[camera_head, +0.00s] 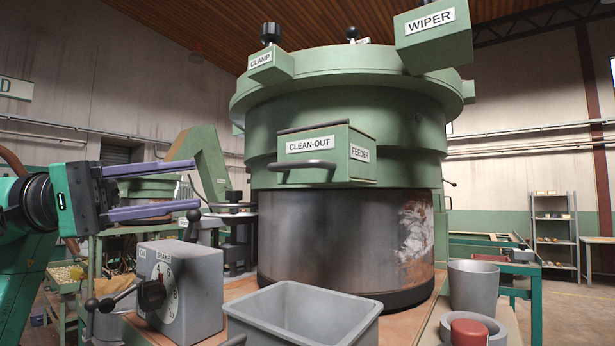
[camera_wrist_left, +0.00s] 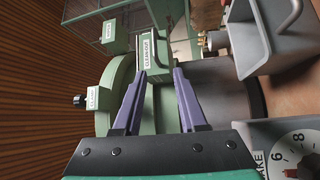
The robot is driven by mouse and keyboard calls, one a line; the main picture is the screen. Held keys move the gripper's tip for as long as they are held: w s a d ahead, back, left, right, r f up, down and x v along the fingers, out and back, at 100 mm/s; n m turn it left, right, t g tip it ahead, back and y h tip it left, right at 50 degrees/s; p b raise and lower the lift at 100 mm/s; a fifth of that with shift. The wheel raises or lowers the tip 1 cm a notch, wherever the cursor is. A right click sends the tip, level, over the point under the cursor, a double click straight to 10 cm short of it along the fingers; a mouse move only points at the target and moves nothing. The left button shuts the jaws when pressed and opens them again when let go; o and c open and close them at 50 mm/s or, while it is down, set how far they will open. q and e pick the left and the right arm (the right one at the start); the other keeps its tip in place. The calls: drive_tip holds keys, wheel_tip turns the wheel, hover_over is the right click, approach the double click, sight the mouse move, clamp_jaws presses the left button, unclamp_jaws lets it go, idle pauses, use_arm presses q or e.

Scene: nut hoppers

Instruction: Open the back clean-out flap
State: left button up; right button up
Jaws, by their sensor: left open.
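A green box with a CLEAN-OUT label (camera_head: 311,144) sticks out from the big green drum machine (camera_head: 350,105). Its front flap looks shut, with a grey bar handle (camera_head: 304,163) along its lower edge and a dark bar along its top. My left gripper (camera_head: 197,185) is open and empty, left of the box and apart from the handle in the head view. In the left wrist view, the CLEAN-OUT label (camera_wrist_left: 147,50) shows beyond and between the open fingers (camera_wrist_left: 160,73). I cannot tell whether this is the back flap. My right gripper is out of view.
A grey SHAKE dial box (camera_head: 180,290) and an empty grey bin (camera_head: 302,315) stand below the flap. A grey bucket (camera_head: 473,285) stands at the right. CLAMP (camera_head: 270,62) and WIPER (camera_head: 432,35) boxes jut out above. Open air lies between gripper and flap.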

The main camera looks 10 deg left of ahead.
use_arm(q)
drive_tip(key=p, duration=0.2)
approach(284, 167)
drive_tip(key=d+r, duration=0.1)
drive_tip(key=d, duration=0.2)
drive_tip(key=p+x, duration=0.1)
drive_tip(key=x, duration=0.2)
drive_tip(key=w+p+x, duration=0.1)
drive_tip(key=x, duration=0.3)
drive_tip(key=shift+w+f, duration=0.2)
drive_tip(key=shift+w, duration=0.1)
drive_tip(key=shift+d, duration=0.3)
drive_tip(key=shift+s, duration=0.2)
drive_tip(key=shift+w, duration=0.15)
clamp_jaws()
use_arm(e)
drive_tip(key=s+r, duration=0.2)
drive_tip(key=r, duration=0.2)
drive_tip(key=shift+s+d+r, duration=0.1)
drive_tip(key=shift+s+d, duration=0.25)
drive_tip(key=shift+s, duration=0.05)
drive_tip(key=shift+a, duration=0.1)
